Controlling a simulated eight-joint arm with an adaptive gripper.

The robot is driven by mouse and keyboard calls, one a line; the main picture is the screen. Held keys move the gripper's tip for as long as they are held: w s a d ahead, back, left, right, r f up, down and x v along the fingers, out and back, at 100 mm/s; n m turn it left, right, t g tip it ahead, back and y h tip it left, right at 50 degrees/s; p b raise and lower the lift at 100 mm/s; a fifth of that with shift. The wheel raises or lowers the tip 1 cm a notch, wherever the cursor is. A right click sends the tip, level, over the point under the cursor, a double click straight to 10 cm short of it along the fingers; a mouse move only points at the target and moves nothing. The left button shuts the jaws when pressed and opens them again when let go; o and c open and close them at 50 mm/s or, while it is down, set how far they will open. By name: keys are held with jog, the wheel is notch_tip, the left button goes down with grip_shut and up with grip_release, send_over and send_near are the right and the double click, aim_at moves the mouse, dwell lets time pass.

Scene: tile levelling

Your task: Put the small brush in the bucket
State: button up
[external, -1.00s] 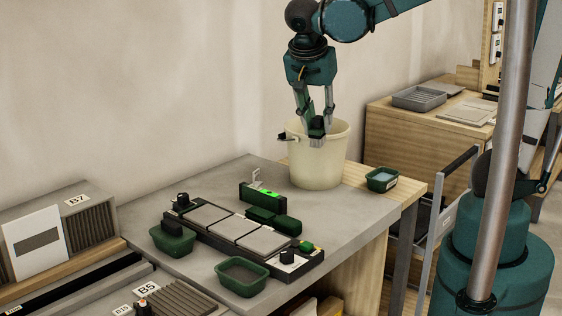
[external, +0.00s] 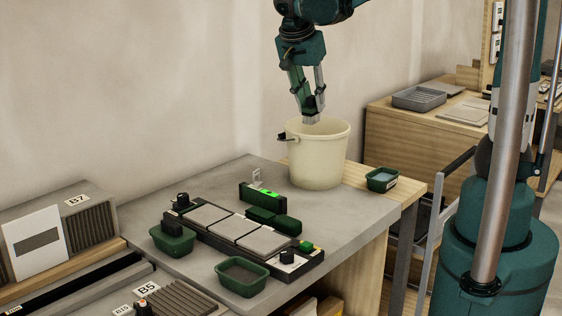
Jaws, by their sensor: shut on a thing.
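The bucket (external: 318,168) is cream-coloured and stands upright at the back right of the grey worktop, with its handle hanging at the left of the rim. My gripper (external: 312,114) points down at the bucket's mouth, with its fingertips overlapping the back of the rim in the picture. Its fingers are close together, shut on a small dark thing, which I take to be the small brush. Its shape is hard to make out between the fingers. The inside of the bucket is mostly hidden by its front wall.
A levelling rig with grey tiles (external: 208,214) lies in the middle of the worktop (external: 150,208). A lit green level (external: 262,195) stands behind it. Green trays (external: 242,290) (external: 173,251) sit in front, and another small tray (external: 382,184) is right of the bucket.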

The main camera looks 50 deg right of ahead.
jog(key=w+d+m+p, duration=0.2)
jog(key=w+d+p, duration=0.3)
jog(key=d, duration=0.6)
notch_tip(320, 180, down, 12)
jog(key=b, duration=0.1)
jog(key=shift+w+a+r+g, duration=0.2)
jog(key=shift+w+g, duration=0.1)
jog(key=shift+w, duration=0.15)
jog(key=shift+f, duration=0.1)
jog(key=shift+f+b, duration=0.35)
jog(key=shift+f, duration=2.5)
jog(key=shift+f, duration=0.15)
jog(key=shift+f, duration=1.95)
jog(key=shift+f+b, duration=0.2)
jog(key=shift+b, duration=0.1)
jog(key=o, duration=1)
